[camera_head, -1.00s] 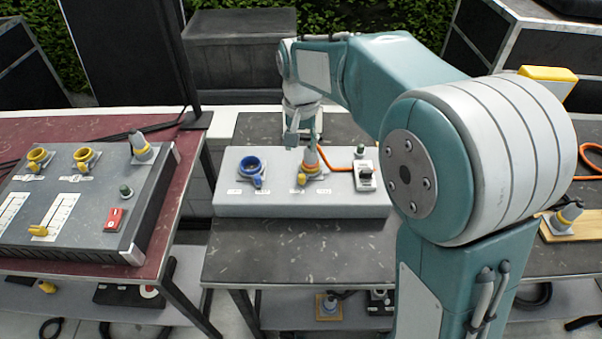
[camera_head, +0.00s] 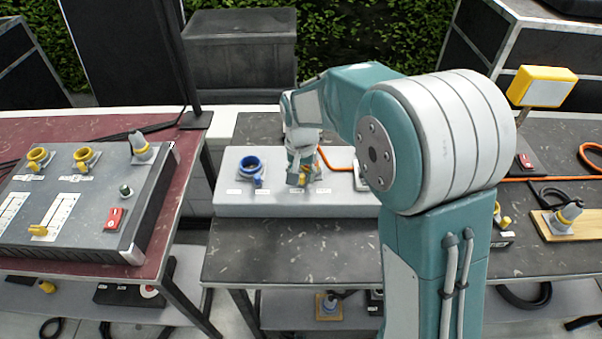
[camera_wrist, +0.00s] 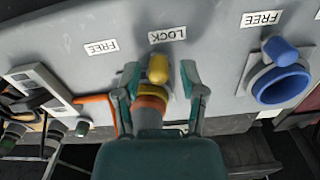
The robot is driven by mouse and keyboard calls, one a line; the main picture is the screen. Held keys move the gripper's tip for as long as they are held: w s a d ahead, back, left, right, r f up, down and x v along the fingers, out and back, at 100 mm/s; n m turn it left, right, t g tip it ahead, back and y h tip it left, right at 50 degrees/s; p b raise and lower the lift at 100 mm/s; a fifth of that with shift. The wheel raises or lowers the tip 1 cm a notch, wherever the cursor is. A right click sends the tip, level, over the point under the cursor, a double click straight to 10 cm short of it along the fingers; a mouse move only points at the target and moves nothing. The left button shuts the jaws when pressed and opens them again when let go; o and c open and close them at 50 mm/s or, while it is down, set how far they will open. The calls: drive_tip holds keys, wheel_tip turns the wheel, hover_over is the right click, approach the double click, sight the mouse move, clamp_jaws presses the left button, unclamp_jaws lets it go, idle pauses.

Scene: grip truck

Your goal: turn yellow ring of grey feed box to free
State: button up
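The grey feed box (camera_head: 345,203) stands on the middle table in the head view. Its yellow ring (camera_head: 304,183) is mostly hidden there by my gripper (camera_head: 300,172). In the wrist view the yellow ring (camera_wrist: 151,90) sits around a grey plug (camera_wrist: 147,118) with an orange band. The ring's yellow lug (camera_wrist: 157,68) points at the LOCK label (camera_wrist: 167,35). A FREE label (camera_wrist: 100,47) lies to its left. My open gripper (camera_wrist: 159,80) has one finger on each side of the lug and ring, with gaps visible beside the lug.
A blue ring socket (camera_wrist: 280,82), also on the box, lies right of my gripper in the wrist view. An orange cable (camera_wrist: 95,98) and a dark device in a light frame (camera_wrist: 38,82) lie left. A grey-black panel (camera_head: 85,215) stands on the red table.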

sight(319, 184)
clamp_jaws()
drive_tip(key=shift+s+d+n, duration=0.1)
drive_tip(key=shift+d+n, duration=0.05)
drive_tip(key=shift+n, duration=0.15)
drive_tip(key=d+n, duration=0.1)
drive_tip(key=n, duration=0.1)
drive_tip(key=d+n, duration=0.1)
drive_tip(key=n, duration=0.1)
drive_tip(key=shift+s, duration=0.2)
drive_tip(key=shift+w+d+n, duration=0.1)
drive_tip(key=shift+d+n, duration=0.25)
drive_tip(key=shift+n, duration=0.55)
drive_tip(key=shift+w+d+n, duration=0.1)
drive_tip(key=shift+d+n, duration=0.3)
drive_tip(key=shift+n, duration=0.5)
drive_tip(key=shift+w+d+n, duration=0.1)
drive_tip(key=shift+d+n, duration=0.25)
drive_tip(key=shift+n, duration=0.55)
drive_tip(key=shift+o, duration=1.9)
unclamp_jaws()
